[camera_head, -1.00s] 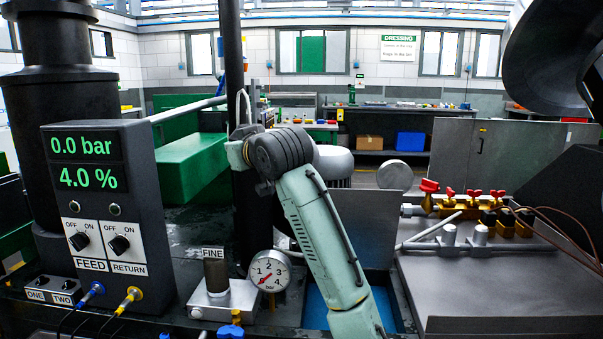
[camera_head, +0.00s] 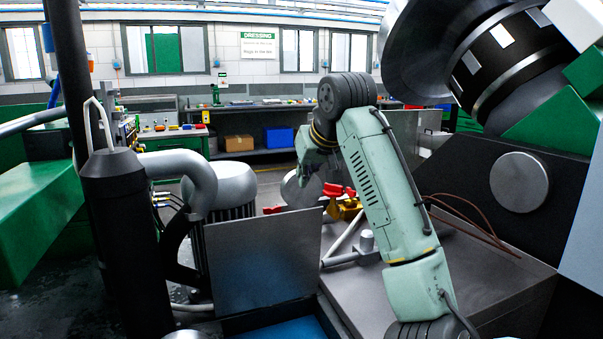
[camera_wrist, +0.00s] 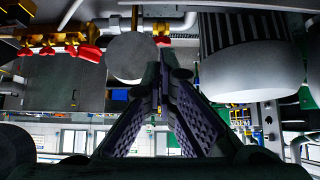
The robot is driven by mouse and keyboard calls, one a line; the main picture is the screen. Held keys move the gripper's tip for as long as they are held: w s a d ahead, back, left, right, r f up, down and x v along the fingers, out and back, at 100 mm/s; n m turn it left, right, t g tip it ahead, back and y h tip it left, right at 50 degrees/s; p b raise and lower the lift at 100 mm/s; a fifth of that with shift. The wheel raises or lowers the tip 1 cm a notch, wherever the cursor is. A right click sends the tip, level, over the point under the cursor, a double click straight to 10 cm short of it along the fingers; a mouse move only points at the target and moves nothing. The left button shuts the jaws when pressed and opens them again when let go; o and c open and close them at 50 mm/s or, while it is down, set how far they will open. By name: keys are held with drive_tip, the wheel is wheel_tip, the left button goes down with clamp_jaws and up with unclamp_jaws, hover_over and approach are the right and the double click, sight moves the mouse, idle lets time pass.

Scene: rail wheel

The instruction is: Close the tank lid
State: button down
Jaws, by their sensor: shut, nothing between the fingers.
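The tank lid, which I take to be the plain grey plate (camera_head: 262,265), stands upright in the head view. The tank opening (camera_head: 280,328) shows blue inside at its foot, cut off by the bottom edge. My arm reaches up and over, right of the plate, to its end behind the plate's upper right. My gripper is mostly hidden there. In the wrist view my gripper (camera_wrist: 164,80) is shut and empty, its two dark ribbed fingers meeting at the tips. I cannot make out the lid in the wrist view.
A dark post (camera_head: 122,235) with a grey bent pipe (camera_head: 185,165) and a ribbed motor (camera_head: 222,190) stand left of and behind the plate. Red-handled valves (camera_head: 338,190) sit behind my arm. A grey disc (camera_wrist: 132,58) shows beside my fingers. The grey top (camera_head: 485,290) at right is mostly clear.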

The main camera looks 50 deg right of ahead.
drive_tip(key=p+x, duration=0.2)
drive_tip(key=x, duration=0.5)
drive_tip(key=shift+s+a+f, duration=0.15)
drive_tip(key=shift+s+a, duration=0.35)
drive_tip(key=shift+s, duration=0.3)
drive_tip(key=shift+s+a+f, duration=0.1)
drive_tip(key=shift+s+a, duration=0.35)
drive_tip(key=shift+s, duration=0.35)
drive_tip(key=shift+f, duration=0.1)
